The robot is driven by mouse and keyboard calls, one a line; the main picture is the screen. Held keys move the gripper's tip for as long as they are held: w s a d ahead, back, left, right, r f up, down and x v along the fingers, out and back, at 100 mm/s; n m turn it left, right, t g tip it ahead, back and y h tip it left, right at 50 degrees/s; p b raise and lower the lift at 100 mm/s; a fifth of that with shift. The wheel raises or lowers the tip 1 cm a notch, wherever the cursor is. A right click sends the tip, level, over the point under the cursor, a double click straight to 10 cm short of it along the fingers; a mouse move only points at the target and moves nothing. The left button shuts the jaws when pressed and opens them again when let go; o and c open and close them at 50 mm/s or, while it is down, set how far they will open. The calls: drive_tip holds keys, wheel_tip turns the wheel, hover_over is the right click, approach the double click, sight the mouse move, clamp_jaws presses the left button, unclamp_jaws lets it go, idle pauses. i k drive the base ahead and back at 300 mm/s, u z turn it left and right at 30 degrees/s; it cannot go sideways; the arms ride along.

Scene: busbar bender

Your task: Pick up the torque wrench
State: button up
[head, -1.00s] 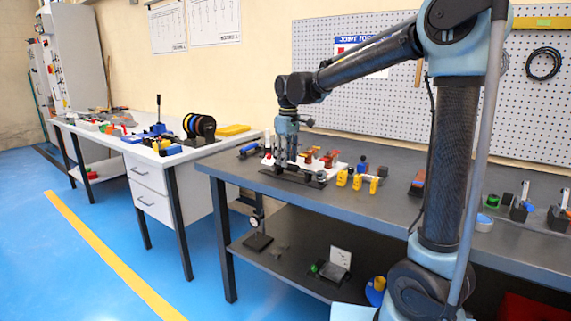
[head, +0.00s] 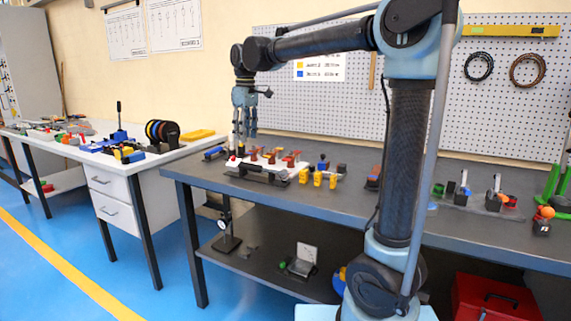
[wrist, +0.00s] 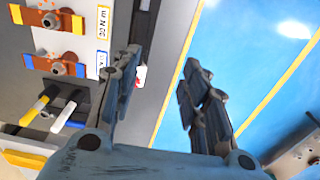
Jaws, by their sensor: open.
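My gripper (head: 245,138) is open and points down over the left end of the grey bench (head: 300,158) in the head view. I cannot single out the torque wrench for sure. A long blue-and-dark tool (head: 215,153) lies at the bench's left end, left of my gripper, and may be it. A white board (head: 237,162) with several red clamps (head: 270,155) stands just beneath and right of the fingers.
A black bar fixture (head: 262,173) sits along the board's front. Several yellow blocks (head: 318,179) stand to its right. In the wrist view, orange bars (wrist: 50,65) with bolts lie left of the fingers. A white bench (head: 150,160) stands left, beyond a gap. Blue floor is clear in front.

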sight(233, 167)
drive_tip(key=k, duration=0.9)
drive_tip(key=z, duration=0.05)
